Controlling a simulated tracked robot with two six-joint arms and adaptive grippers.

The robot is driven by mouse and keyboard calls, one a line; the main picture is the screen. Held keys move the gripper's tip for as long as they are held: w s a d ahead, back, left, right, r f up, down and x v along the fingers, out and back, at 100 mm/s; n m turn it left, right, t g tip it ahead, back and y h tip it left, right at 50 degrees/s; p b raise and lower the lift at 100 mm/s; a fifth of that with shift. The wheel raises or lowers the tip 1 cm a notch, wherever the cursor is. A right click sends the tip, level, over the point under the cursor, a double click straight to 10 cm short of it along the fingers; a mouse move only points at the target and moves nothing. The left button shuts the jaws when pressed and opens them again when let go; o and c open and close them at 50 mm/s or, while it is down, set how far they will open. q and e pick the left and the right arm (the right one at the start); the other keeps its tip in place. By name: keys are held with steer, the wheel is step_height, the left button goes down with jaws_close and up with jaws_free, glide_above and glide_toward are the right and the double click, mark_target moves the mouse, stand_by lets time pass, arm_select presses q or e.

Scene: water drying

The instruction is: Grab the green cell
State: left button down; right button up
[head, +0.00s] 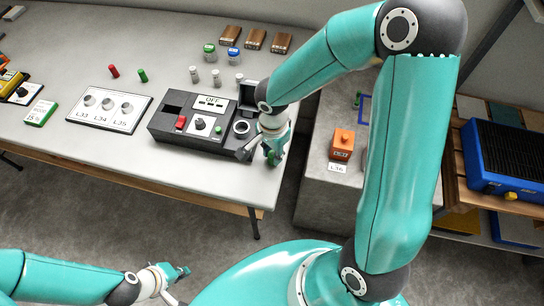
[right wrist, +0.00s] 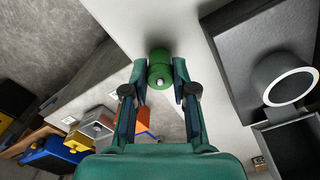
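A green cell (right wrist: 160,70) stands between the fingertips of my right gripper (right wrist: 160,74), its small end nub facing the camera in the right wrist view. Both fingertips lie close against its sides, so the gripper looks shut on it. In the head view, my right gripper (head: 272,150) is at the table's right front edge, beside the dark device, with the cell mostly hidden. Another green cylinder (head: 142,75) lies at the back left beside a red one (head: 113,71). My left gripper (head: 175,284) is open and empty, low in front of the table.
The dark device (head: 190,140) with an "OFF" display is left of my right gripper. A white panel (head: 108,110) with round holders lies further left. A grey block with an orange box (head: 343,140) stands right of the table. Bare table lies in front of the panel.

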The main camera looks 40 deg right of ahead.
jaws_close()
steer(key=shift+r, duration=0.15)
